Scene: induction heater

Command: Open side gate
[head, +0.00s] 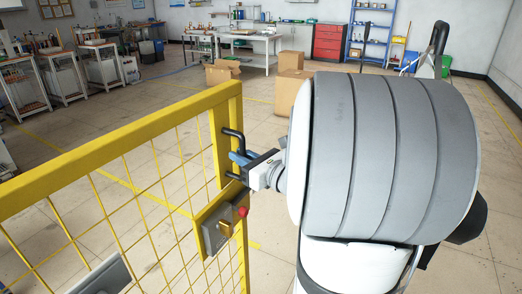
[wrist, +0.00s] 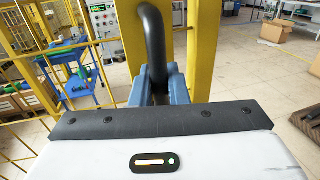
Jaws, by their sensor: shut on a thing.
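The yellow side gate (head: 130,140) has a thick frame and wire mesh, and fills the left of the head view. Its black handle (head: 232,133) is on the end post; in the wrist view the handle (wrist: 153,45) rises as a loop in front of a yellow post (wrist: 187,50). My gripper (head: 243,157) is at this handle, and its blue fingers (wrist: 158,85) are shut around the handle's lower part. A latch box with a red button (head: 242,212) is fixed to the gate below the handle. My arm hides the floor to the right of the post.
Cardboard boxes (head: 289,88) stand on the floor behind the gate. A red drawer cabinet (head: 328,41), a blue shelf (head: 370,30) and workbenches line the back. The wrist view shows a blue cart (wrist: 75,72) at left. Open floor lies between.

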